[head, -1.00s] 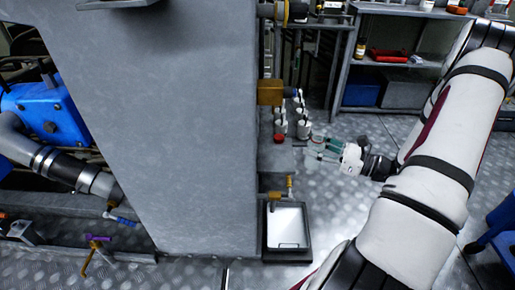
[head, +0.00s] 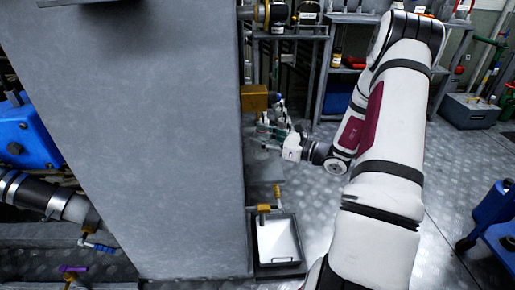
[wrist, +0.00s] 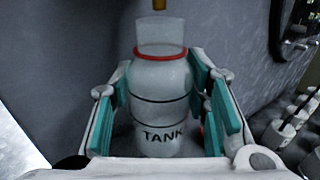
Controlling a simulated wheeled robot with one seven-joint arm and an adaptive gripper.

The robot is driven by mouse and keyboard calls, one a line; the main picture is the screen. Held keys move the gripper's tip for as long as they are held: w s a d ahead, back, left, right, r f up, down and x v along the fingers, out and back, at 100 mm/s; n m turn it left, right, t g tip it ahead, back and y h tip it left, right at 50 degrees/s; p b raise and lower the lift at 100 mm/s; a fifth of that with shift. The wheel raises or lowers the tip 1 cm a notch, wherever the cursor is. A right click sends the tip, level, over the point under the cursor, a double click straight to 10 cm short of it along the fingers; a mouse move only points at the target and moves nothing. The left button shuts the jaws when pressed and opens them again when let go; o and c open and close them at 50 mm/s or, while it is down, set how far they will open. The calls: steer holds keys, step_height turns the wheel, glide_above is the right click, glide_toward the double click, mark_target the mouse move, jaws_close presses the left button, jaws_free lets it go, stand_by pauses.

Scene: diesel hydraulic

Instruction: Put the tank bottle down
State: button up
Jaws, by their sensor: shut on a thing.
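The tank bottle (wrist: 162,105) is pale and translucent, with the word TANK, dark bands and a red ring below its wide clear neck. It fills the middle of the wrist view and looks upright. My gripper (wrist: 170,110) is shut on it, with teal pads at both sides. In the head view my gripper (head: 268,132) is beside the grey cabinet's right edge, below a brass block. I cannot make out the bottle in the head view. A brass tip (wrist: 160,4) shows just above the bottle's mouth in the wrist view; I cannot tell whether they touch.
A big grey cabinet (head: 130,130) stands close on the left. A brass block (head: 255,98) juts from its side. A dark-rimmed tray (head: 297,262) lies below, under a brass tap (head: 264,209). White-capped bottles (wrist: 277,134) stand at right in the wrist view. Open floor (head: 460,170) lies to the right.

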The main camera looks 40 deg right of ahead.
steer(key=shift+w+a, duration=0.25)
steer(key=shift+w, duration=0.2)
steer(key=shift+w+a+f+b, duration=0.15)
steer(key=shift+f+b, duration=0.4)
steer(key=shift+f, duration=0.3)
steer(key=shift+w+d+f+b, duration=0.15)
steer(key=shift+f+b, duration=0.4)
steer(key=shift+f, duration=0.3)
steer(key=shift+a+f, duration=0.1)
steer(key=shift+f, duration=0.05)
steer(key=o, duration=1.3)
steer(key=shift+r, duration=0.2)
steer(key=p+v, duration=0.3)
steer(key=v, duration=0.9)
steer(key=shift+s+f, duration=0.1)
